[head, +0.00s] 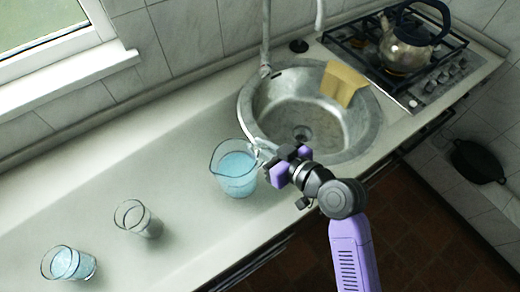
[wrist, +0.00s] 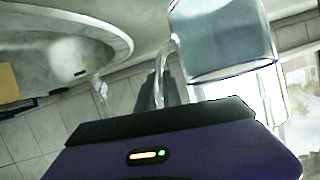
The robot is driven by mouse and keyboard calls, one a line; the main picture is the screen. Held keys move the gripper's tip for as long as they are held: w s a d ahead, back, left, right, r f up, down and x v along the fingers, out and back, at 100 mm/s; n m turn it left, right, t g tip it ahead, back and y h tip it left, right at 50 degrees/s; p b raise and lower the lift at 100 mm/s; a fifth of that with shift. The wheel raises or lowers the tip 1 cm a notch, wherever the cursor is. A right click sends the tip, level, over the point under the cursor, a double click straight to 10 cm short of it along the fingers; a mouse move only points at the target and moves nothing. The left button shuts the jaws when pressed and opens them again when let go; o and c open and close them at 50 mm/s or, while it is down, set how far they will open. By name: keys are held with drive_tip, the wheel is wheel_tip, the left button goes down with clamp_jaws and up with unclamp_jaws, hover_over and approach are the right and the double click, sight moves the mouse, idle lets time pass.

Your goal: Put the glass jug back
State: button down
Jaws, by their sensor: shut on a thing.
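The glass jug (head: 234,172) is upright, with light blue liquid in it, at the left of the sink in the head view. It also shows at the top of the wrist view (wrist: 222,42). My gripper (head: 272,164) is at the jug's right side and is shut on its handle. In the wrist view the dark fingers (wrist: 160,88) meet the handle beside the jug's body. I cannot tell whether the jug's base touches the counter.
A glass with blue liquid (head: 68,263) and a clear glass (head: 137,219) stand left on the counter (head: 185,225). The round sink (head: 345,135) has a yellow cloth (head: 343,82) over its rim. A kettle (head: 406,45) sits on the hob (head: 430,85). The counter between jug and glasses is clear.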

drive_tip(key=shift+f, duration=1.05)
drive_tip(key=shift+f, duration=0.1)
drive_tip(key=c, duration=1.5)
unclamp_jaws()
drive_tip(key=shift+f, duration=0.15)
drive_tip(key=shift+r, duration=0.25)
drive_tip(key=b+v, duration=0.2)
drive_tip(key=v, duration=1)
drive_tip(key=shift+f, duration=0.15)
